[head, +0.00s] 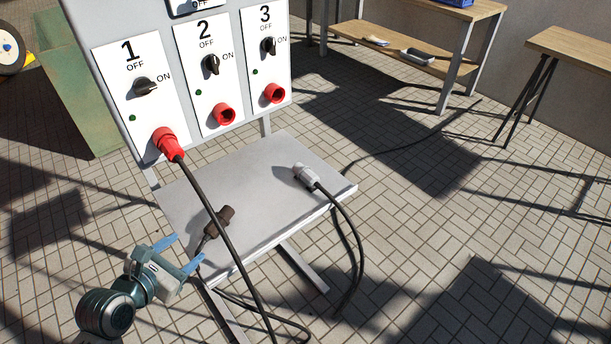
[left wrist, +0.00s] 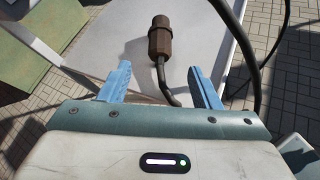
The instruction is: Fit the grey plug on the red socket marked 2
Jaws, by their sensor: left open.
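The grey plug (head: 306,175) lies on the right part of the grey shelf (head: 262,190), with its black cable hanging over the shelf's front edge. The red socket marked 2 (head: 224,115) is on the middle white panel and is empty. My left gripper (head: 178,254) is open at the shelf's left front edge, well away from the grey plug. A brown plug (head: 226,214) lies on the shelf just ahead of it. In the left wrist view, the brown plug (left wrist: 160,40) is beyond the open fingers (left wrist: 158,72), its cable running back between them. The right gripper is not in view.
A red plug (head: 166,142) sits in socket 1, and its cable crosses in front of the shelf. Socket 3 (head: 274,93) is empty. A green cabinet (head: 75,95) stands at the left. A wooden workbench (head: 430,60) stands at the back right. The paved floor at right is mostly clear.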

